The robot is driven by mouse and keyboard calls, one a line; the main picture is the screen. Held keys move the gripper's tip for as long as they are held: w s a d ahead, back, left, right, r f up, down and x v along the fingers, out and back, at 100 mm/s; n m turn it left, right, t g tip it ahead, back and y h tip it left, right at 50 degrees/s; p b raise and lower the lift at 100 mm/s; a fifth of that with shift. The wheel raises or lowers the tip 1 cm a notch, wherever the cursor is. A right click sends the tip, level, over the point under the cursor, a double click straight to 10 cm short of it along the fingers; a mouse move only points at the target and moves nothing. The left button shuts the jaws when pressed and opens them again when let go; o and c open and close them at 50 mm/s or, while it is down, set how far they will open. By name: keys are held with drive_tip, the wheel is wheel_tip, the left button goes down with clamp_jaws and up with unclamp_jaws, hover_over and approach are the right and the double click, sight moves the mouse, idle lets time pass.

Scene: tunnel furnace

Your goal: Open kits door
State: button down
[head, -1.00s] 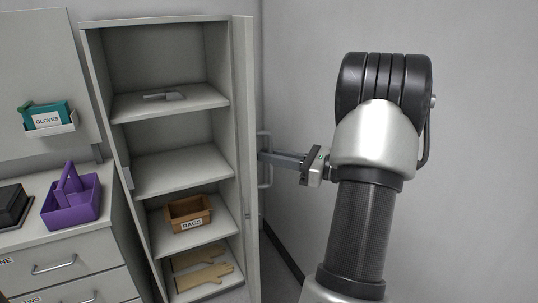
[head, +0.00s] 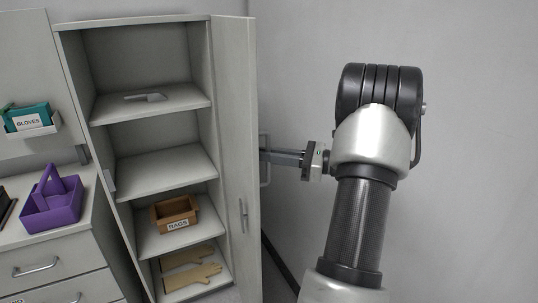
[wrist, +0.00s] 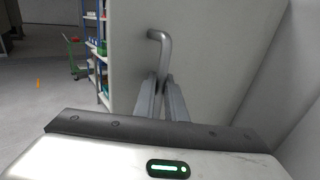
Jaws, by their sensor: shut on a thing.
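The kits door (head: 235,130) is the tall grey door of an open cabinet (head: 82,130) in the head view. It stands swung wide, seen at a steep angle from its inner side. Its bar handle (head: 265,172) is on the far face, partly hidden by the door edge. My gripper (head: 270,156) reaches in from the right and is shut on this handle. In the wrist view the handle (wrist: 158,38) rises between the fingers of my gripper (wrist: 163,82), against the door's outer face (wrist: 205,60).
Cabinet shelves hold a grey tool (head: 146,97), a rags box (head: 174,213) and tan gloves (head: 192,272). Left is a drawer counter (head: 60,255) with a purple caddy (head: 52,203); a gloves box (head: 27,119) hangs above it. A wall (head: 460,150) stands close on the right.

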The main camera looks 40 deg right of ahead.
drive_tip(key=shift+w+a+r, duration=0.1)
drive_tip(key=shift+r, duration=0.1)
drive_tip(key=c, duration=1.8)
unclamp_jaws()
drive_tip(key=shift+w+f, duration=0.1)
drive_tip(key=shift+f, duration=0.1)
drive_tip(key=v, duration=0.7)
drive_tip(key=shift+s, duration=0.3)
